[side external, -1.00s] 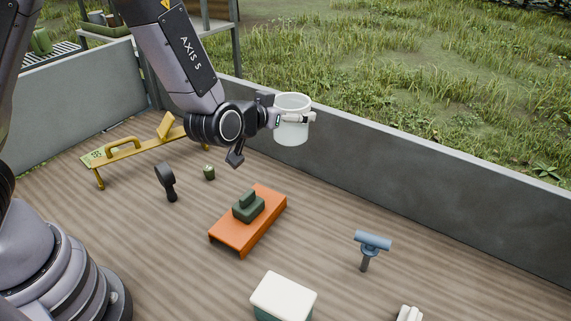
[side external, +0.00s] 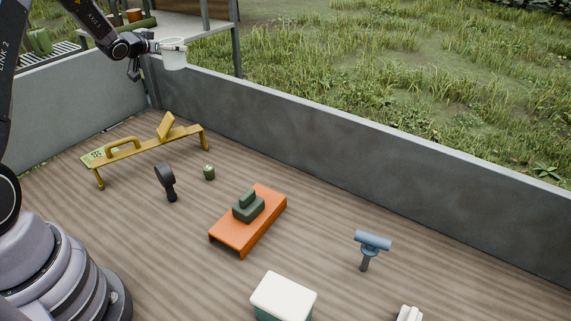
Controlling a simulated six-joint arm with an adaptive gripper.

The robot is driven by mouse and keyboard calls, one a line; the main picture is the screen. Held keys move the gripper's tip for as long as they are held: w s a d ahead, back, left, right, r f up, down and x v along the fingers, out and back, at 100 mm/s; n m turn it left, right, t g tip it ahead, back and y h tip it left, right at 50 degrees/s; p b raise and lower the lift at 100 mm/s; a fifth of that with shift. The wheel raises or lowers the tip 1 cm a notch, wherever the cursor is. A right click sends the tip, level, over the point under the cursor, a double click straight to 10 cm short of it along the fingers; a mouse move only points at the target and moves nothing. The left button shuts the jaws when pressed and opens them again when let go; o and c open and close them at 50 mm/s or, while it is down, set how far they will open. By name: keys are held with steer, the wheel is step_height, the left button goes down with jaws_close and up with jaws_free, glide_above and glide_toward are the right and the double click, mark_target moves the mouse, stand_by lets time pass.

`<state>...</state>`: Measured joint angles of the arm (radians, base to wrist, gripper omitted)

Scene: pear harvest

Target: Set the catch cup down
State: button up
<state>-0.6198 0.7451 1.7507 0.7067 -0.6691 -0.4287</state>
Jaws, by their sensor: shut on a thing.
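The catch cup (side external: 174,57) is a white, slightly see-through cup at the upper left of the side view. It is upright and held in the air near the top of the grey wall and the raised shelf. My gripper (side external: 160,47) reaches it from the left and is shut on it. The cup's contents cannot be seen from here.
A grey-white shelf (side external: 190,28) on posts stands behind the cup. A grey wall (side external: 330,130) edges the wooden deck. On the deck are a yellow bench-like frame (side external: 160,146), an orange platform (side external: 235,234), a blue T-shaped stand (side external: 372,242) and a white-lidded box (side external: 284,294).

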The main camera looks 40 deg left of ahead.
steer(key=s+a+f+n+y, duration=0.1)
steer(key=s+a, duration=0.7)
steer(key=a, duration=0.5)
steer(key=shift+s+a+f, duration=0.1)
steer(key=shift+a+f, duration=0.05)
steer(key=shift+f, duration=5.9)
steer(key=shift+s+a+f, duration=0.1)
steer(key=shift+a+f, duration=0.05)
steer(key=shift+f, duration=5.85)
steer(key=o, duration=1)
steer(key=shift+f, duration=0.1)
